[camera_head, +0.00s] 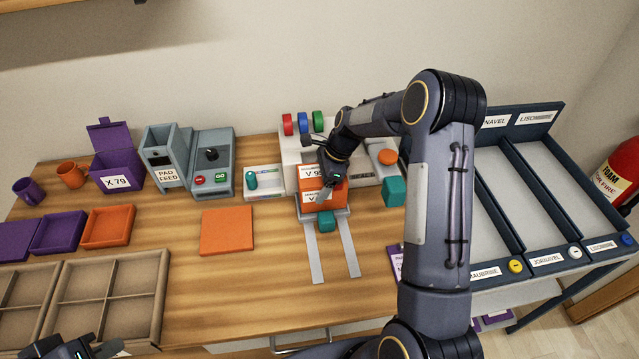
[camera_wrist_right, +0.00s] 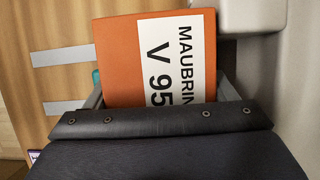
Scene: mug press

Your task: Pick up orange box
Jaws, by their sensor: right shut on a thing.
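The orange box (camera_head: 308,184) bears a white label reading V 95 and sits in the press area at the middle back of the table. In the right wrist view the orange box (camera_wrist_right: 118,62) fills the space between the fingers, its label reading MAUBRIN and V 95. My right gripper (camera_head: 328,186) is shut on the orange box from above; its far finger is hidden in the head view. The gripper fingers also show on both sides of the box in the right wrist view (camera_wrist_right: 160,98). My left gripper (camera_head: 82,347) is at the bottom left, partly cut off, away from the box.
A grey press (camera_head: 297,152) with red, blue and green knobs stands behind the box. Two grey rails (camera_head: 313,255) run forward from it. An orange lid (camera_head: 227,231) lies to the left. A sorting rack (camera_head: 490,185) stands at right. The front middle of the table is clear.

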